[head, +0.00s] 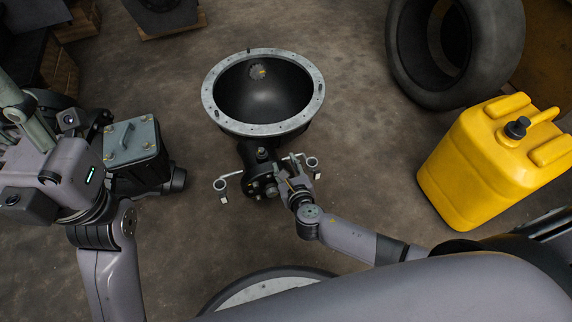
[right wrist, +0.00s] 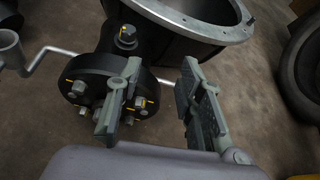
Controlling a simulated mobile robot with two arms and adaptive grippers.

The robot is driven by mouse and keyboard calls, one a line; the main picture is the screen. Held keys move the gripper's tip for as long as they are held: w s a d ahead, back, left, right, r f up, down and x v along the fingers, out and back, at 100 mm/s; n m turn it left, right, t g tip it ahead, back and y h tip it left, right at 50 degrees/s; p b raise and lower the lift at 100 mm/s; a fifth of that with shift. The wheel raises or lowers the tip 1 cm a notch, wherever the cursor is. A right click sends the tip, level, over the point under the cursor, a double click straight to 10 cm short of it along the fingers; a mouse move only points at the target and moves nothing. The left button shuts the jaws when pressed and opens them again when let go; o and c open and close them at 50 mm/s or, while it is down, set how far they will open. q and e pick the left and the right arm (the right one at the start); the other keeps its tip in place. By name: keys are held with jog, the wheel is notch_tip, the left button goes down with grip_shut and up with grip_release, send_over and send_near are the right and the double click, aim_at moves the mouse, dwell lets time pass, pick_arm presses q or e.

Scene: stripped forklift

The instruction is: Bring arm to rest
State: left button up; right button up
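My right gripper (head: 287,183) is at the right side of the black bolted hub (head: 259,172), below the large round bell housing (head: 265,95). In the right wrist view its two fingers (right wrist: 162,100) stand apart with nothing between them. The hub's flange (right wrist: 112,88) is just beyond the left finger, and I cannot tell if they touch. My left arm is at the left edge, bent upward. Its gripper (head: 30,118) shows only partly, and its fingers are not clear.
A grey-topped black box (head: 132,145) stands close to my left arm. Bent metal handles (head: 228,182) stick out beside the hub. A yellow canister (head: 485,165) and a large tyre (head: 450,45) stand at the right. Bare floor (head: 370,150) lies between the hub and canister.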

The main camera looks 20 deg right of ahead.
jog(key=shift+r, duration=0.35)
